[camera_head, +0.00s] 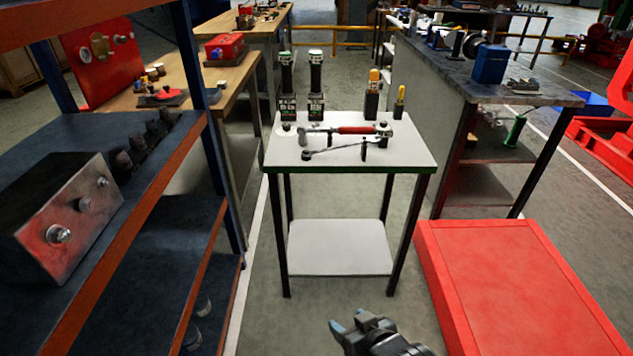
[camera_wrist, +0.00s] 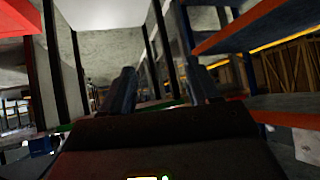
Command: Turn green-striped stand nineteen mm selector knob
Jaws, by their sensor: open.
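Two tall dark stands with green-and-white marked bases and pale tops, a left one (camera_head: 287,88) and a right one (camera_head: 315,84), stand upright at the back left of a small white-topped table (camera_head: 350,153). They are too small for me to read any size marking or tell which part is the nineteen mm selector knob. My gripper (camera_head: 348,322) is low in front of the table, far from the stands and touching nothing. In the wrist view its two fingers (camera_wrist: 162,90) are apart with nothing between them; the stands cannot be made out there.
A red-handled wrench (camera_head: 352,130) and a second bar tool lie across the table. Two yellow-topped holders (camera_head: 373,92) stand at its back right. A shelf (camera_head: 90,165) with a metal box (camera_head: 65,215) is at left; a red platform (camera_head: 520,285) is at right. Floor between is clear.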

